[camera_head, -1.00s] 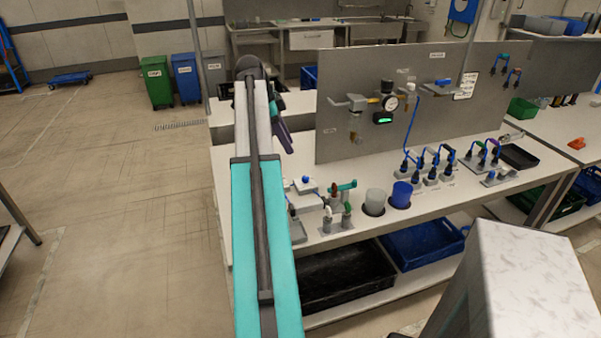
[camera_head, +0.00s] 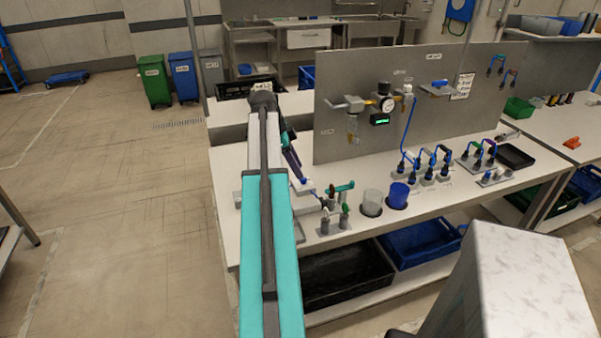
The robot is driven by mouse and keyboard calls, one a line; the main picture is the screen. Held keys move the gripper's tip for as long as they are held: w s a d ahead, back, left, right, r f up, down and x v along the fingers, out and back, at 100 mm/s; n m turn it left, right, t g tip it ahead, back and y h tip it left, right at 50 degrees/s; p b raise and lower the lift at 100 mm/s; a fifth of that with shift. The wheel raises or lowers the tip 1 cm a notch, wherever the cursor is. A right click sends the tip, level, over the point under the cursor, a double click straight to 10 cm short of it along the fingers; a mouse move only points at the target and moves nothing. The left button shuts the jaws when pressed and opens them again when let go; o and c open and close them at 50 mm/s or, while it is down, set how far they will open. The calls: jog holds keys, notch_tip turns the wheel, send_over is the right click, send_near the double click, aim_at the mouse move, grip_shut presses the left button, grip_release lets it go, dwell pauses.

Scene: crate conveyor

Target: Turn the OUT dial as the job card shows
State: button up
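My arm reaches over the left part of the bench. Its dark end slopes down, and my gripper (camera_head: 301,178) is at a low white block with a small blue part (camera_head: 304,181). I cannot tell whether it touches that part, or whether its fingers are open or shut. I cannot read any OUT label, so I cannot tell which part is the OUT dial. A white card with dark lines (camera_head: 462,86), possibly the job card, is on the grey panel; its text is too small to read. A round gauge (camera_head: 387,104) sits above a green-lit display (camera_head: 380,119).
The grey panel (camera_head: 340,80) stands behind the bench (camera_head: 232,215). A green-handled valve (camera_head: 341,188), a clear cup (camera_head: 371,203) and a blue cup (camera_head: 398,195) stand right of my gripper. Several blue hoses with dark plugs are farther right. Black and blue crates lie below.

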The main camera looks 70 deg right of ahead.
aim_at(303, 180)
jog(key=shift+p+x, duration=0.3)
jog(key=shift+x, duration=1.7)
grip_shut()
jog(key=shift+d, duration=0.15)
